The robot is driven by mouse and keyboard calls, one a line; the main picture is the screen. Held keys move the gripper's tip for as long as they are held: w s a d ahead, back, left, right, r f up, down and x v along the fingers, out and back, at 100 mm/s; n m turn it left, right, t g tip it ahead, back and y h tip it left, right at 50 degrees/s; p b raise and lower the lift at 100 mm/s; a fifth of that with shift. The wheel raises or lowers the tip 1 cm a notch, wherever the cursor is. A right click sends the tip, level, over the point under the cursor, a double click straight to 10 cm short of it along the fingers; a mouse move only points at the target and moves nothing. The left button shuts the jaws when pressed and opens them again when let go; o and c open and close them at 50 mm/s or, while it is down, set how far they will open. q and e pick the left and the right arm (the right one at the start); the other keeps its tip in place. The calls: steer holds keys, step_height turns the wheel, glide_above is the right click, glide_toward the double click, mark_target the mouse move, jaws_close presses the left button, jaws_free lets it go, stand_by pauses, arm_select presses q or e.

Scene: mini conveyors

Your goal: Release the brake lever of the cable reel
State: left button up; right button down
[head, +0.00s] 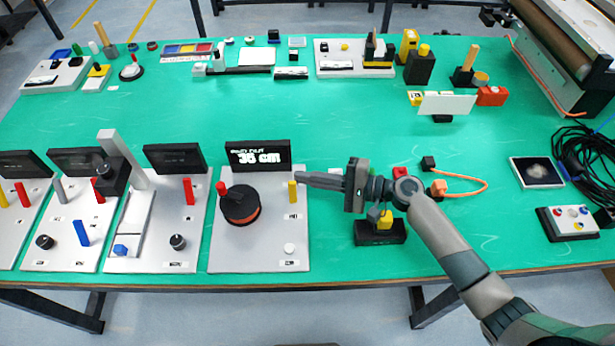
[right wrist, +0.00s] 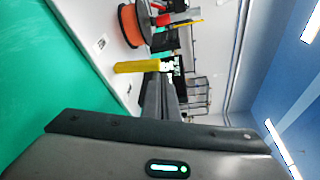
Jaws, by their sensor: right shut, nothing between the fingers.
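The cable reel station is a light grey plate (head: 240,258) at front centre in the head view. Its black reel (head: 240,203) with an orange band carries a red knob (head: 221,188), and a display (head: 258,156) behind reads "35 cm". The yellow brake lever (head: 292,192) stands at the plate's right side; it also shows in the right wrist view (right wrist: 136,66), with the reel (right wrist: 131,26) beyond it. My right gripper (head: 300,178) is shut and empty, its tips right beside the lever's upper end. I cannot tell whether they touch. My left gripper is not in view.
A white button (head: 289,249) sits at the plate's front right. Other stations with red levers (head: 189,191) stand to the left. A black block with a yellow part (head: 380,232) lies below my right gripper.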

steer(key=shift+r, duration=0.1)
